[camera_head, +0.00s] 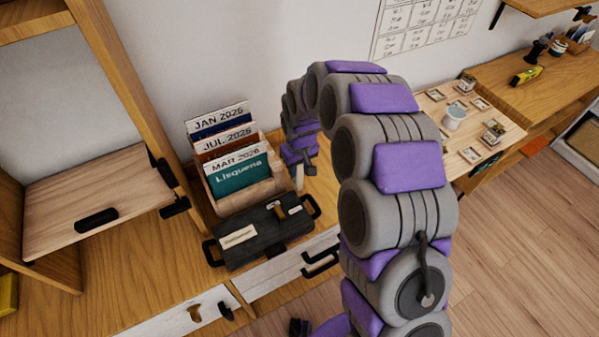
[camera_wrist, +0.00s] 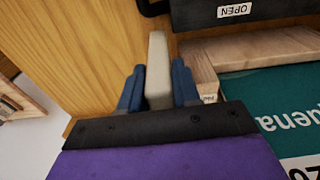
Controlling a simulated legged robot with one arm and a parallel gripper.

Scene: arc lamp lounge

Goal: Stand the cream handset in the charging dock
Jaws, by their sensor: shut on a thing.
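The cream handset (camera_wrist: 158,62) is a slim pale bar between the two blue fingers of my gripper (camera_wrist: 158,85) in the wrist view. My gripper is shut on it, and the handset's far end sticks out past the fingertips over the wooden top. In the head view my gripper (camera_head: 299,160) is right of the file box, and the handset (camera_head: 299,178) points down below it. I cannot make out a charging dock for certain in either view.
A wooden file box (camera_head: 246,196) holds dated folders, close beside my gripper. A dark box with handles (camera_head: 240,254) stands in front of it; its label shows in the wrist view. A wooden upright (camera_head: 118,75) rises at left. A side table (camera_head: 432,105) carries small items.

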